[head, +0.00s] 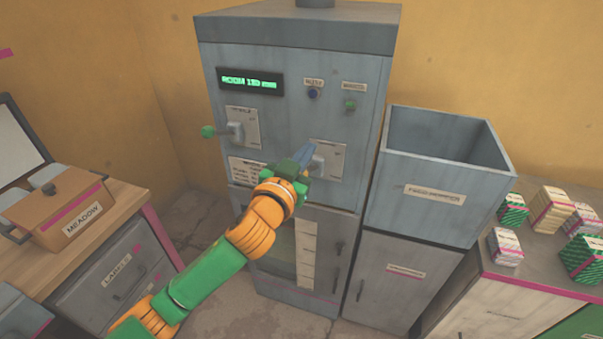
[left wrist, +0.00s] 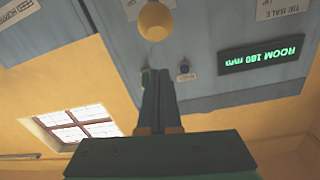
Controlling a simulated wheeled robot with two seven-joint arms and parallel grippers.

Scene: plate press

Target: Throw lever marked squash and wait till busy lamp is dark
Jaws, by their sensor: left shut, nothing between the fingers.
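The grey press (head: 222,60) stands at the back with a green readout (head: 252,81), which reads about "ROOM 180 mm" in the left wrist view (left wrist: 262,54). The busy lamp (head: 312,93) is dark blue and looks unlit. A lever with a green knob (head: 208,132) sits at the left; its plate reads "TIE BALE" in the left wrist view (left wrist: 283,8). The right lever's plate (head: 335,158) is partly hidden by my left gripper (head: 308,154), which is shut and empty before it. That lever's yellow knob (left wrist: 156,20) is beyond my fingertips (left wrist: 158,72), apparently apart. "Squash" is not legible.
A green lamp or button (head: 349,104) is right of the busy lamp. An open feed hopper (head: 430,190) stands right of the press. Wrapped packs (head: 550,212) lie on the right table. A brown "MEADOW" box (head: 62,208) sits on the left cabinet.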

